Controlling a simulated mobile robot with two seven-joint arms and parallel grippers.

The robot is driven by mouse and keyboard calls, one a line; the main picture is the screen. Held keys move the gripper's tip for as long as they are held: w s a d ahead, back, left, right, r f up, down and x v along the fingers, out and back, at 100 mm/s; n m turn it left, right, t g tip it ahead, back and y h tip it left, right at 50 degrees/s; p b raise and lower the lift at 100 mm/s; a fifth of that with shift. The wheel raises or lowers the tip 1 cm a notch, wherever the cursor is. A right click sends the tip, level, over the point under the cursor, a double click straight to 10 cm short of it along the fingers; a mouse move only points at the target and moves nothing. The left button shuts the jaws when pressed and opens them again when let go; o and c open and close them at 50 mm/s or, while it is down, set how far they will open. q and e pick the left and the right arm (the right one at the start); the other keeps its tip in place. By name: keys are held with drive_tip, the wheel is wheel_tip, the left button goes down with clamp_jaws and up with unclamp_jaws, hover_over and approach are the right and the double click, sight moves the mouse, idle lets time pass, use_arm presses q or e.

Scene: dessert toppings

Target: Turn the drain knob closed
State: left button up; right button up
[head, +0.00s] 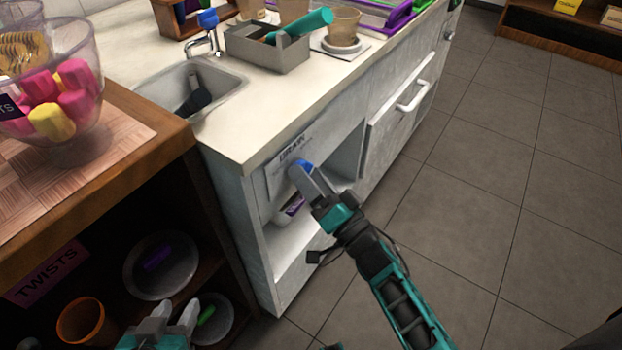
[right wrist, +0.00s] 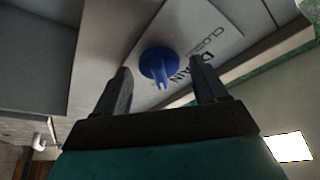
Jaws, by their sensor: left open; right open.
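The blue drain knob (head: 301,166) is on the front panel of the white counter, just under a "DRAIN" label (head: 291,147). In the right wrist view the round knob (right wrist: 158,64) shows a raised grip, and part of "CLOSE" reads on the plate (right wrist: 203,48). My right gripper (head: 309,184) is open in front of the knob, with one finger on each side of it in the right wrist view. I cannot tell whether the fingers touch it. My left gripper (head: 177,309) is open and empty, low at the dark shelf.
A sink (head: 226,98) with a dark utensil in it is above the knob, beside a blue-handled faucet (head: 208,20). A wooden shelf unit (head: 165,150) with a glass bowl of sweets stands at left. A drawer handle (head: 414,98) sticks out at right. The tiled floor (head: 480,200) is clear.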

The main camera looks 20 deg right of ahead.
drive_tip(key=c, duration=1)
drive_tip(key=shift+c, duration=0.2)
drive_tip(key=shift+f+n, duration=0.1)
drive_tip(key=shift+n, duration=0.4)
drive_tip(key=n+g+y+b, duration=0.1)
drive_tip(key=n+g+y, duration=0.1)
drive_tip(key=n, duration=0.6)
drive_tip(key=n+g+y+b, duration=0.1)
drive_tip(key=n+y, duration=0.3)
drive_tip(key=n, duration=0.4)
drive_tip(key=n+g+y+b, duration=0.1)
drive_tip(key=n+g+y, duration=0.2)
drive_tip(key=n, duration=0.5)
drive_tip(key=shift+w+d+g, duration=0.25)
drive_tip(key=shift+d+g, duration=0.15)
drive_tip(key=shift+g, duration=0.2)
drive_tip(key=shift+n, duration=0.4)
